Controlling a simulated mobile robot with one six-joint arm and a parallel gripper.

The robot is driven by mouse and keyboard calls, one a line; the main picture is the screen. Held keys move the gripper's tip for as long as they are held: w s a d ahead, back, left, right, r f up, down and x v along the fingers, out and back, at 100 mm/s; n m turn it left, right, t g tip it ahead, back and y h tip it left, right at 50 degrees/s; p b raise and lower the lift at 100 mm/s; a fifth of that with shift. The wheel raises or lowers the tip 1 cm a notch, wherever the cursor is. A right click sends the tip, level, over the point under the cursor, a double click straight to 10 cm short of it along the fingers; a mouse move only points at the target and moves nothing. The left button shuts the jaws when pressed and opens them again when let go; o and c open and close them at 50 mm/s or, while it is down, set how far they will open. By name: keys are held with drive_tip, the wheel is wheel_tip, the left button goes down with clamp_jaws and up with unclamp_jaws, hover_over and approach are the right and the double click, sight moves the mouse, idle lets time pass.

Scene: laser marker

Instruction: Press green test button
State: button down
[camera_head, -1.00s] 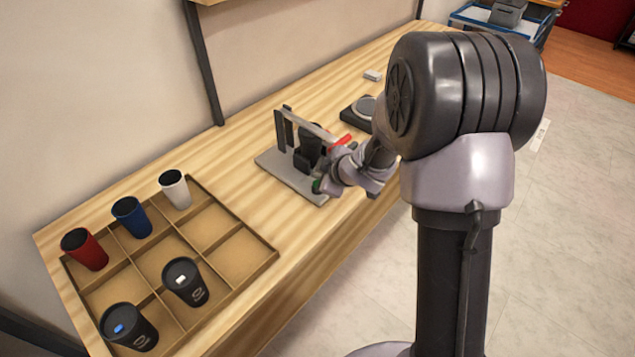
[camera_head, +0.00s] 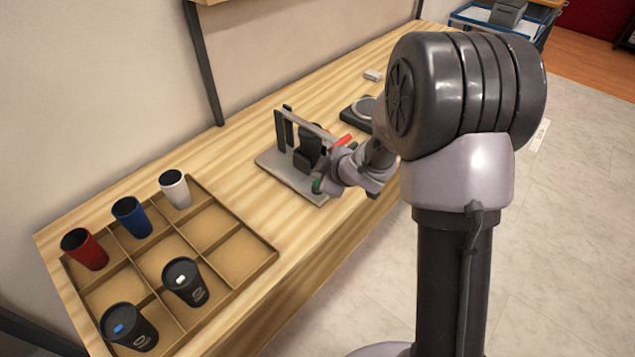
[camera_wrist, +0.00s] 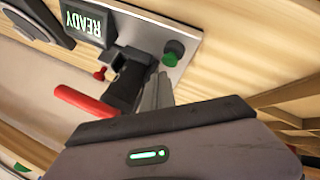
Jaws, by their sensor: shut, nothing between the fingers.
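The green button (camera_wrist: 173,48) sits on the corner of the grey base plate (camera_wrist: 185,22) of the marking device in the wrist view. It also shows in the head view (camera_head: 316,186), right beside my gripper. My gripper (camera_wrist: 160,80) is shut and empty, its fingertips close to the button's near side. I cannot tell whether they touch it. In the head view my wrist partly covers the device, and the fingertips are hard to make out.
A red handle (camera_wrist: 84,106), a small red knob (camera_wrist: 99,74) and a READY display (camera_wrist: 88,22) are near the button. A divided tray (camera_head: 262,262) with several cups stands left. A dark scale-like device (camera_head: 352,116) is behind.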

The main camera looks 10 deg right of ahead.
drive_tip(key=shift+f, duration=0.15)
drive_tip(key=shift+f+b, duration=0.3)
drive_tip(key=shift+b, duration=0.05)
drive_tip(key=shift+f+b, duration=0.45)
drive_tip(key=shift+f, duration=0.05)
idle(0.5)
drive_tip(key=shift+r, duration=0.1)
drive_tip(key=shift+r+p, duration=0.85)
drive_tip(key=shift+p, duration=0.1)
wheel_tip(320, 180, up, 5)
drive_tip(key=p, duration=0.5)
drive_tip(key=shift+r, duration=0.15)
